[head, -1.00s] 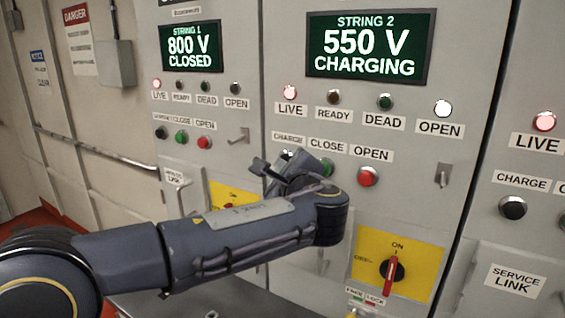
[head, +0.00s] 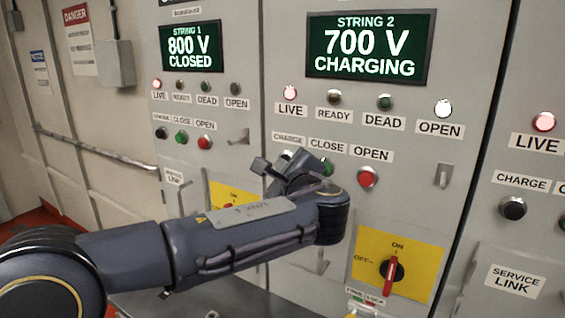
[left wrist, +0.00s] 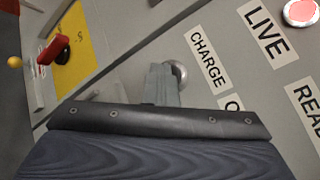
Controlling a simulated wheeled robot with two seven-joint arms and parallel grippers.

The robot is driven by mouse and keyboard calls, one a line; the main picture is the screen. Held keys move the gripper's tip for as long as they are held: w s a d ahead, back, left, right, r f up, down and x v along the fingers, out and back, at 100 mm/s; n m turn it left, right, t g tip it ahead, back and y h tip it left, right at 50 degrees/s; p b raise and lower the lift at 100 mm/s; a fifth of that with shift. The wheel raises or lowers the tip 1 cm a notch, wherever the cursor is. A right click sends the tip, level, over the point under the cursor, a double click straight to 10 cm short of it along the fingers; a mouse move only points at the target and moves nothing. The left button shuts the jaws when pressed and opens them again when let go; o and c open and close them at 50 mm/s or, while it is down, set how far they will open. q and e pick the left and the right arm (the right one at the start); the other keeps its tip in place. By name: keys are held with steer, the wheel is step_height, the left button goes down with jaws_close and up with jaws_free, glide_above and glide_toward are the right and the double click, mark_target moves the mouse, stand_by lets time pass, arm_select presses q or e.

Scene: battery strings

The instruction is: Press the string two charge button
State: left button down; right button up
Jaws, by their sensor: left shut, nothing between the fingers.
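The string 2 display (head: 367,48) reads 700 V CHARGING. The string 2 charge button (left wrist: 180,72) shows in the left wrist view as a metal ring, partly covered by my fingers, beside the CHARGE label (left wrist: 207,60). My left gripper (left wrist: 163,84) is shut and empty, with its fingertips at that button. Whether they touch or press it, I cannot tell. In the head view my left gripper (head: 280,166) hides the button below the CHARGE label (head: 289,138). My right gripper is not in view.
The string 2 green close button (head: 326,167) and red open button (head: 367,177) are right of my gripper. The string 2 rotary switch (head: 392,272) is below. The string 1 display (head: 191,47) reads 800 V CLOSED. A string 2 LIVE lamp (head: 290,92) glows.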

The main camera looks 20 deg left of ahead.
arm_select(q)
steer(key=shift+w+r, duration=0.1)
steer(key=shift+w, duration=0.1)
steer(key=shift+s, duration=0.15)
stand_by(0.3)
steer(key=shift+d, duration=0.1)
steer(key=shift+s+a+b, duration=0.25)
steer(key=shift+s+b, duration=0.3)
steer(key=shift+s, duration=0.95)
steer(key=shift+s+a+b, duration=0.2)
steer(key=shift+s+b, duration=0.3)
steer(key=shift+s, duration=0.95)
